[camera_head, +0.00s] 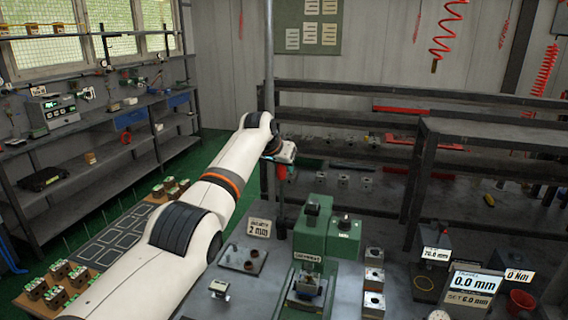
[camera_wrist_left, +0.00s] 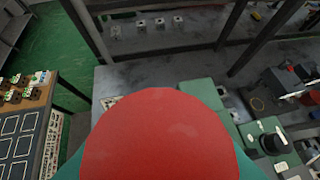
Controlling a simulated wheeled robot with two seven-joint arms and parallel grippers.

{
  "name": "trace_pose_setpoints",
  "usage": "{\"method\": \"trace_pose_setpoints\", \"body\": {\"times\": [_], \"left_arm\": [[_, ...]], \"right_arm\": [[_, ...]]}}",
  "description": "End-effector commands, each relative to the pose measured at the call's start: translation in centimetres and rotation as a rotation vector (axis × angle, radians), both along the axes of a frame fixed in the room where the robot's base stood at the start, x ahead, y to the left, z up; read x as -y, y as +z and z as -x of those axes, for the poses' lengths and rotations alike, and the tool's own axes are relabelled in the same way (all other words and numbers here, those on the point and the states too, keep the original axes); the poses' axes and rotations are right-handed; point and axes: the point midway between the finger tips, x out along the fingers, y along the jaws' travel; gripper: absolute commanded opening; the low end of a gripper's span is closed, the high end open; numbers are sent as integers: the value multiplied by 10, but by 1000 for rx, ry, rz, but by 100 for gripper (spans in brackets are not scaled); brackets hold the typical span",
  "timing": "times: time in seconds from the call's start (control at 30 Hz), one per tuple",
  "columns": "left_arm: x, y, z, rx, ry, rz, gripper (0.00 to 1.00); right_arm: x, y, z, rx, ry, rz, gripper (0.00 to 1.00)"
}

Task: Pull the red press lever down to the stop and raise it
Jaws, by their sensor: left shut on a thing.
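The green press (camera_head: 312,232) stands on the grey bench in the head view. My left arm reaches in from the left, and its gripper (camera_head: 281,163) is up beside and behind the press, above its top. It is shut on the red lever (camera_head: 281,174), of which a short red part shows below the jaws. In the left wrist view the rounded red end of the lever (camera_wrist_left: 160,135) fills the lower middle and hides the fingertips. The lever's joint with the press is hidden in the head view. My right gripper is not in view.
A display (camera_head: 474,284) reads 0.0 mm with SET 6.0 mm. Valve blocks (camera_head: 374,276) stand in a column right of the press. Dark shelving (camera_head: 350,120) stands behind.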

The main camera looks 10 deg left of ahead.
Motion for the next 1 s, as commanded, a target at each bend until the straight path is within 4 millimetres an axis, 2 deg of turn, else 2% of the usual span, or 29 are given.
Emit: {"method": "trace_pose_setpoints", "body": {"times": [0.43, 0.47, 0.57, 1.0], "left_arm": [[0, 1, 1, -7, 2, 0, 0], [0, 1, 1, -7, 2, 0, 29], [0, 1, 1, -7, 2, 0, 45], [-2, 2, 3, -8, 1, 0, 47]], "right_arm": [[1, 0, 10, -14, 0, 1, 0], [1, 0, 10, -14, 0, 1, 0], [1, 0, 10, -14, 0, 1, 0], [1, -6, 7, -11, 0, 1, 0]]}}
